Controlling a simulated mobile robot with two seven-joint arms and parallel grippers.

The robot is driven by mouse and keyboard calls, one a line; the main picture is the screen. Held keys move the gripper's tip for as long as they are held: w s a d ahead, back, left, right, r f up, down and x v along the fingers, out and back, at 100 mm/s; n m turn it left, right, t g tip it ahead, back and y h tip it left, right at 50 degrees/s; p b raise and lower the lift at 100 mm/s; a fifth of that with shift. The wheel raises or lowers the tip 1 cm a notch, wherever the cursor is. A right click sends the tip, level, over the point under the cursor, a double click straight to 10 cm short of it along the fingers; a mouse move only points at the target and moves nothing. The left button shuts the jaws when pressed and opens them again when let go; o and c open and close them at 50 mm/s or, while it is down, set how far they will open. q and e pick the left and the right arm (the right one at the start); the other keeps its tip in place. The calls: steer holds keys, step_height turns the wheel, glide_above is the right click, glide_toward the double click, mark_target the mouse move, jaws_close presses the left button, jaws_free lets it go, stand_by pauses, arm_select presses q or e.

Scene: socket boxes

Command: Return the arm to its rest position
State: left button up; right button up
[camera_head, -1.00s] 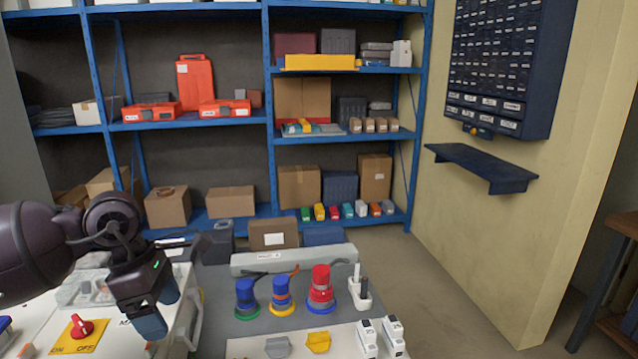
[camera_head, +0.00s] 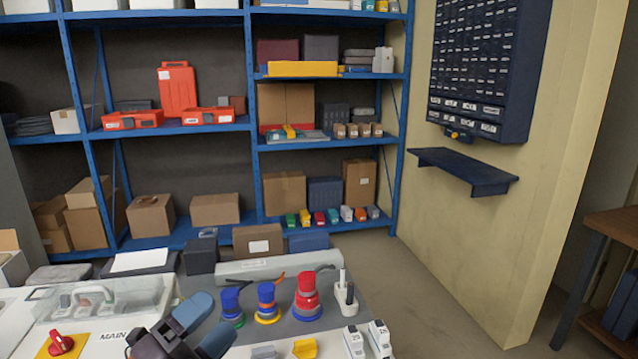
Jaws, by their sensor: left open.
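My left gripper (camera_head: 203,322) is low in the head view, left of centre. Its two blue-grey fingers are spread apart with nothing between them. It is in front of the blue plug (camera_head: 231,303) and beside the white panel with the red rotary switch (camera_head: 61,343). The rest of my left arm is out of the picture below. My right gripper is not in view.
Blue, blue-orange (camera_head: 266,298) and red (camera_head: 307,293) plugs stand on the grey bench top. A white holder (camera_head: 345,296) is to their right. A clear-lidded box (camera_head: 95,303) sits at left.

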arm_select(q)
steer(key=s+a+f+n+g+y, duration=0.25)
steer(key=a+f+n+y, duration=0.35)
steer(key=f+n+y, duration=0.3)
steer(key=s+a+f+n+g+y, duration=0.1)
steer(key=s+a+f+n+y, duration=0.4)
steer(key=n, duration=0.5)
steer(key=s+a+f+n+g, duration=0.1)
steer(key=s+f+n+g, duration=0.2)
steer(key=s+f+g, duration=0.45)
steer(key=s+f+n+g, duration=0.3)
steer(key=s+f+n, duration=0.1)
steer(key=s, duration=0.7)
steer(key=w+f+m+t, duration=0.1)
steer(key=w+f+t, duration=0.7)
steer(key=f, duration=0.1)
steer(key=shift+w+a, duration=0.15)
steer(key=shift+w, duration=0.15)
